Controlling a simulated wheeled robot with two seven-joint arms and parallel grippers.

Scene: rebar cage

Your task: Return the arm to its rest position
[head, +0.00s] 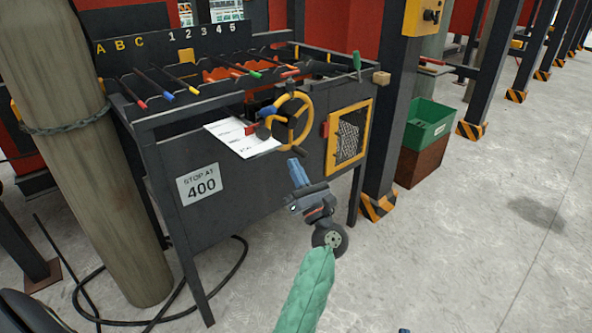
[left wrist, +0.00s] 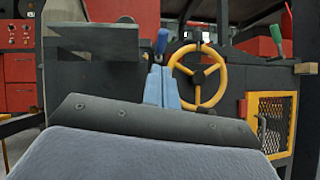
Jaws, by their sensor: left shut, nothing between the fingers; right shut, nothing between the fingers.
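My left gripper (head: 298,173) has blue fingers and is shut and empty. It is in the middle of the head view, at the end of my green-sleeved arm, in front of the dark machine bench (head: 240,150). In the left wrist view its blue fingers (left wrist: 161,88) stand together, just left of the yellow handwheel (left wrist: 198,76). I cannot tell how far they are from the bench. Only a small blue piece of my right gripper (head: 404,331) shows at the bottom edge of the head view; the rest is out of frame.
The yellow handwheel also shows in the head view (head: 291,121), beside a white sheet (head: 240,137) and coloured levers. A yellow-framed mesh door (head: 349,134) is right of it. A wooden post (head: 85,150) stands left. A green bin (head: 430,124) stands right. The floor at right is clear.

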